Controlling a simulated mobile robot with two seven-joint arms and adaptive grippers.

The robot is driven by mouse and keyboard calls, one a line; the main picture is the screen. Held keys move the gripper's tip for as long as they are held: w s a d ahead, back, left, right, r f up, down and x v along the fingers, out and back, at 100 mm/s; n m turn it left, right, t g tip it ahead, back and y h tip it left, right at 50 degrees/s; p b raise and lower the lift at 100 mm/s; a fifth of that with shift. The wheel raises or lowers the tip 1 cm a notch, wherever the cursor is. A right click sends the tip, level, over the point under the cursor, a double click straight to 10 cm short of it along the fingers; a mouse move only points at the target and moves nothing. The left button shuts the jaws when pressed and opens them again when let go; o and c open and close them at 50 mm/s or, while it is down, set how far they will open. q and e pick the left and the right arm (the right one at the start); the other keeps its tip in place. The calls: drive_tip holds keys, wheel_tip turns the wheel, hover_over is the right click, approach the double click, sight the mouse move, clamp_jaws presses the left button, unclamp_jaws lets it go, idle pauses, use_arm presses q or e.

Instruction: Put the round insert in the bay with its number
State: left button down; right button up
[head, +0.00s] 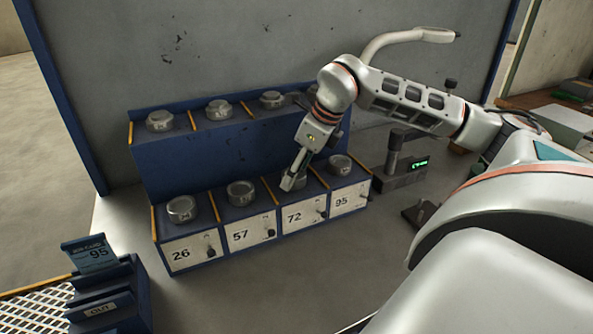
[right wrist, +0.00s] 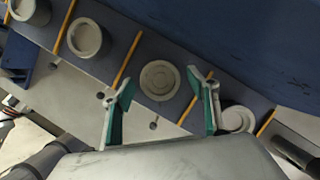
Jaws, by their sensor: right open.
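A blue two-step rack holds round grey metal inserts. Its lower bays are labelled 26 (head: 181,254), 57 (head: 241,236), 72 (head: 294,217) and 95 (head: 341,201). Inserts sit in bay 26 (head: 182,209), bay 57 (head: 240,193) and bay 95 (head: 340,165). My right gripper (head: 291,184) is over bay 72 and mostly hides that bay's insert. In the right wrist view, my right gripper (right wrist: 158,90) is open, and the bay 72 insert (right wrist: 161,80) shows between its fingers, not gripped. The bay 95 insert (right wrist: 236,119) is beyond the right finger. My left gripper is out of view.
A blue card reading 95 (head: 98,255) stands in a blue holder marked OUT (head: 100,306) at the front left. More inserts (head: 219,109) sit on the rack's upper step. A device with a green display (head: 419,164) stands right of the rack.

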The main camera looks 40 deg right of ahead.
drive_tip(key=p+v, duration=0.1)
drive_tip(key=v, duration=1.1)
drive_tip(key=shift+s, duration=0.1)
